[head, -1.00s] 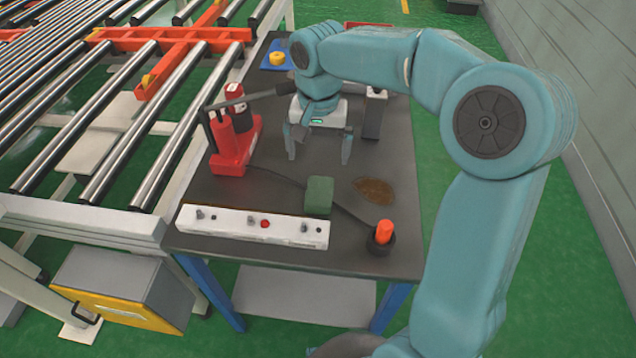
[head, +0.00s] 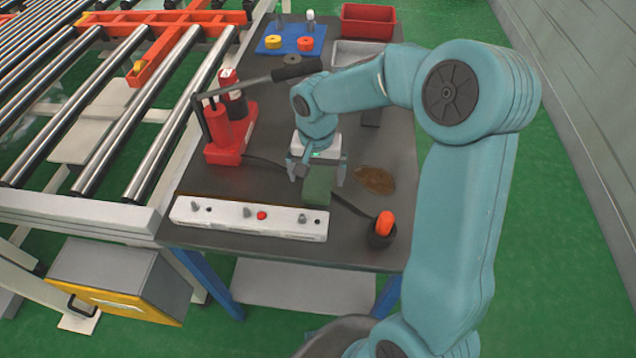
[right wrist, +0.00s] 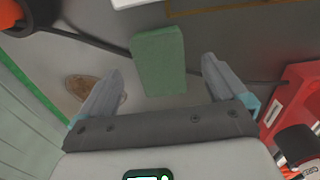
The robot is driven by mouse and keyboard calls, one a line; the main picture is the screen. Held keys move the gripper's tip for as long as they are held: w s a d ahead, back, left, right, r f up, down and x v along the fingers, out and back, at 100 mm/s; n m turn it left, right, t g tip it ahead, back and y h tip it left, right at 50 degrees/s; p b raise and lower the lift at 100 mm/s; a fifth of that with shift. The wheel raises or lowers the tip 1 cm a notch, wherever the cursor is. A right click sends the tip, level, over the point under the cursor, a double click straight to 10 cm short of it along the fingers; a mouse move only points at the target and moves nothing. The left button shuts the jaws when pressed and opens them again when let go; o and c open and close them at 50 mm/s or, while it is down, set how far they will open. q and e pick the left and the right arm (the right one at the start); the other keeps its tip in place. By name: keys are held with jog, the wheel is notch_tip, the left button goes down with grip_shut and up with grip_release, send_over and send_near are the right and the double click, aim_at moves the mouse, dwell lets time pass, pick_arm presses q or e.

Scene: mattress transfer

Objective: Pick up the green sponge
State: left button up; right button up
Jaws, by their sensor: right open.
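The green sponge (head: 317,186) stands on the dark table (head: 290,244), just behind the white strip with knobs. In the right wrist view the sponge (right wrist: 158,60) lies ahead of and between the two fingers. My right gripper (head: 316,175) is open, with its fingers spread on either side of the sponge in the head view. In the right wrist view the gripper (right wrist: 160,85) holds nothing, and gaps show on both sides of the sponge. My left gripper does not show.
A white strip (head: 235,218) with knobs lies along the front edge. A red jack-like tool (head: 230,135) stands left. A brown stain (head: 375,180) and an orange-topped dark holder (head: 382,228) are right. A blue board (head: 291,38), a red bin (head: 367,21) and a grey tray (head: 357,51) are at the back.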

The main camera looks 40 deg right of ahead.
aim_at(317, 185)
notch_tip(317, 185, down, 4)
jog(key=shift+d+f, duration=0.1)
jog(key=shift+d, duration=0.05)
jog(key=c, duration=1.1)
notch_tip(317, 185, up, 20)
jog(key=p, duration=0.1)
jog(key=shift+p, duration=0.35)
